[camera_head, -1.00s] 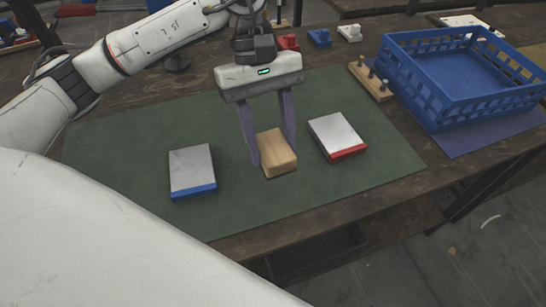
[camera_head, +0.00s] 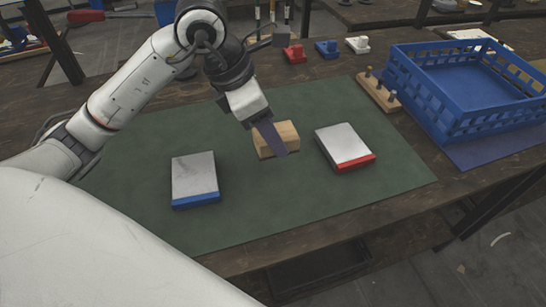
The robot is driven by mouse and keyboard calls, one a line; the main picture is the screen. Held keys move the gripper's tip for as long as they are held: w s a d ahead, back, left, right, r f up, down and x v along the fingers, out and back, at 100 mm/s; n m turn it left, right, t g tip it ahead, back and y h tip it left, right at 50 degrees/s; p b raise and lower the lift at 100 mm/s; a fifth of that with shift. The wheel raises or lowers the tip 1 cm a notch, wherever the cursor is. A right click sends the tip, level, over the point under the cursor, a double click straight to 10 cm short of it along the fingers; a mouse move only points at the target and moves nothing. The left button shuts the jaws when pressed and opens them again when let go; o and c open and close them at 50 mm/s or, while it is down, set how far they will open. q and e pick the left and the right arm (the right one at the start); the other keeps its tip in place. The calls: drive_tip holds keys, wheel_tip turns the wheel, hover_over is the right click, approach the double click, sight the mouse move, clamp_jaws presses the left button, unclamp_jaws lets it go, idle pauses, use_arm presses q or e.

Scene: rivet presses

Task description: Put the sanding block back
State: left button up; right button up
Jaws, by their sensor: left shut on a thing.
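The sanding block (camera_head: 287,132) is a light wooden block over the middle of the green mat (camera_head: 240,215). My left gripper (camera_head: 276,143) is shut on it, its purple fingers across the block. The gripper is tilted, and one finger hides part of the block and the other finger. I cannot tell exactly how far the block is above the mat. A grey plate with a blue edge (camera_head: 194,178) lies to its left, and a grey plate with a red edge (camera_head: 344,146) lies to its right. My right gripper is not in view.
A blue crate (camera_head: 440,120) stands at the right on a blue mat (camera_head: 497,148). A wooden peg rack (camera_head: 379,94) is beside it. Small red (camera_head: 294,53), blue (camera_head: 327,49) and white (camera_head: 358,45) pieces stand behind the mat. The mat's front is clear.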

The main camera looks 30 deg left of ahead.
sight(259, 136)
use_arm(q)
drive_tip(key=shift+f, duration=3.05)
drive_tip(key=shift+f+b, duration=0.15)
drive_tip(key=shift+b, duration=0.2)
drive_tip(key=o, duration=1)
drive_tip(key=shift+r, duration=0.5)
drive_tip(key=p+v, duration=0.1)
drive_tip(key=v, duration=1)
drive_tip(key=shift+s+a+r, duration=0.1)
